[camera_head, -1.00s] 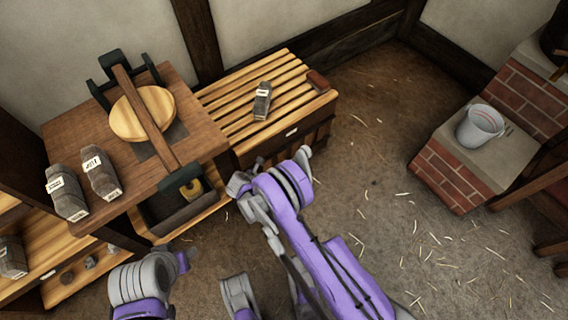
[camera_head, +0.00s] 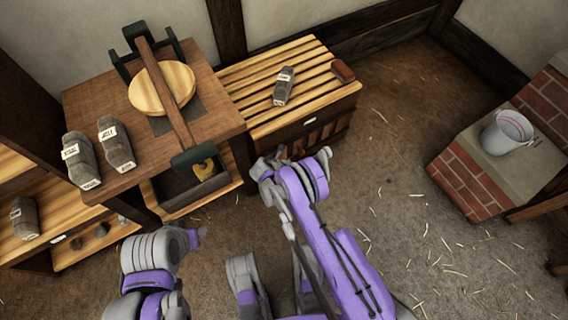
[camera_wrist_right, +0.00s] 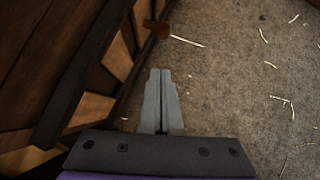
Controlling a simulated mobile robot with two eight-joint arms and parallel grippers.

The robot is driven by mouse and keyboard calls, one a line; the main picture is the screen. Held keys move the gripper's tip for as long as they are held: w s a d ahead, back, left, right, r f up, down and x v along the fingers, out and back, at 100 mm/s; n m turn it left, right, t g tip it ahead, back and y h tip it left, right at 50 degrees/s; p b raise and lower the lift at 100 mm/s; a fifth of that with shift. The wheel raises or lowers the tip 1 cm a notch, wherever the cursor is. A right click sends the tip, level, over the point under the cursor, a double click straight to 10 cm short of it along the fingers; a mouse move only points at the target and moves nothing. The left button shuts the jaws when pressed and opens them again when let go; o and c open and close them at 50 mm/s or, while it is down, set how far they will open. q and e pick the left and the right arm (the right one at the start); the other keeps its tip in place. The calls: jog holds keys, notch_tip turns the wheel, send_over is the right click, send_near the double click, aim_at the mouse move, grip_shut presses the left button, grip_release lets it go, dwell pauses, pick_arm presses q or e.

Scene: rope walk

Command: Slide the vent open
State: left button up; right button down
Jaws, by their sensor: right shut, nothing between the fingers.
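The slatted wooden bench (camera_head: 262,92) stands at the back, with dark upright boards and gaps in its front (camera_head: 318,142). I cannot tell for sure which part is the vent.
A wooden table (camera_head: 88,98) at left holds a round board (camera_head: 150,98) under a press beam and two labelled grey blocks. An open drawer-like bin (camera_head: 185,195) is below. A bucket (camera_head: 507,131) stands on brick steps at right. The straw-strewn floor (camera_head: 420,220) between is clear.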

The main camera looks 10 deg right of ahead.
pick_arm(q)
jog(key=shift+b+x, duration=0.75)
jog(key=shift+b, duration=0.1)
pick_arm(e)
jog(key=w+d+f, duration=0.3)
jog(key=w+d, duration=0.1)
jog(key=shift+d, duration=0.35)
pick_arm(q)
jog(key=shift+s, duration=0.15)
